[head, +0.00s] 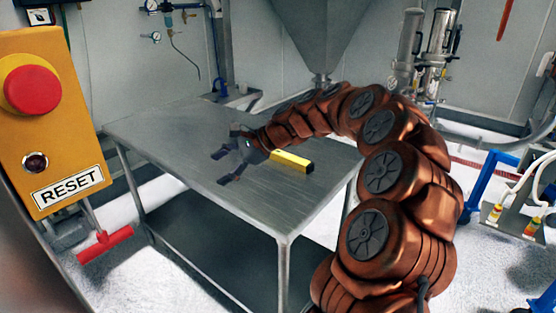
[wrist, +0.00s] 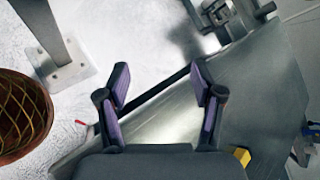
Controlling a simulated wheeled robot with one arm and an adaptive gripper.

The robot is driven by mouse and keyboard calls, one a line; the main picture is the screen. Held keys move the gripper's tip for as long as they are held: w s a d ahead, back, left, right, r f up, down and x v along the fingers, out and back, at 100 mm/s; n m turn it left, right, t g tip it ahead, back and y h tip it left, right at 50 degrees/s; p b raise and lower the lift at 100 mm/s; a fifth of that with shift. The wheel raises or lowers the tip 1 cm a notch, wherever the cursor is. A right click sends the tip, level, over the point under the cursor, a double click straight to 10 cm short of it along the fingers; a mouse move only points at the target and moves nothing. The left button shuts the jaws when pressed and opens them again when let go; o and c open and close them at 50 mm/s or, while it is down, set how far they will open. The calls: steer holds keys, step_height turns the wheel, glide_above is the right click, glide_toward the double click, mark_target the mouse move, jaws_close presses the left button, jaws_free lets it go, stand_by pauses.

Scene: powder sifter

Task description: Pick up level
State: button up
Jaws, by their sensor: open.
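The level is a yellow bar with a dark end (head: 291,161), lying on the metal table (head: 190,125) in the head view. In the wrist view only a small yellow piece of it (wrist: 242,156) shows at the lower right, outside the fingers. My gripper (head: 228,163) is open and empty above the table, just left of the level, its fingers pointing left away from it. In the wrist view my gripper (wrist: 160,90) has its two dark fingers spread, with the table edge and floor beyond them.
A yellow box with a red button and RESET label (head: 50,120) stands at the left. A grey hopper (head: 322,35) hangs behind the table. A red-handled tool (head: 105,243) is low at the left. The table's front left is clear.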

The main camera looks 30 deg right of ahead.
steer(key=w+d+f+m+t, duration=0.2)
steer(key=w+d+m, duration=0.2)
steer(key=d, duration=0.5)
steer(key=m+t+h+b, duration=0.2)
steer(key=m+t+h, duration=0.25)
steer(key=m, duration=0.55)
glide_toward(298, 159)
steer(key=x, duration=0.3)
steer(key=shift+a+f, duration=0.1)
steer(key=shift+a, duration=0.2)
steer(key=shift+w+d+f, duration=0.1)
steer(key=shift+d, duration=0.1)
steer(key=shift+w+a+f+m, duration=0.1)
steer(key=shift+w+m, duration=0.15)
steer(key=shift+m, duration=0.05)
steer(key=shift+x, duration=3.45)
steer(key=shift+c, duration=0.3)
jaws_close()
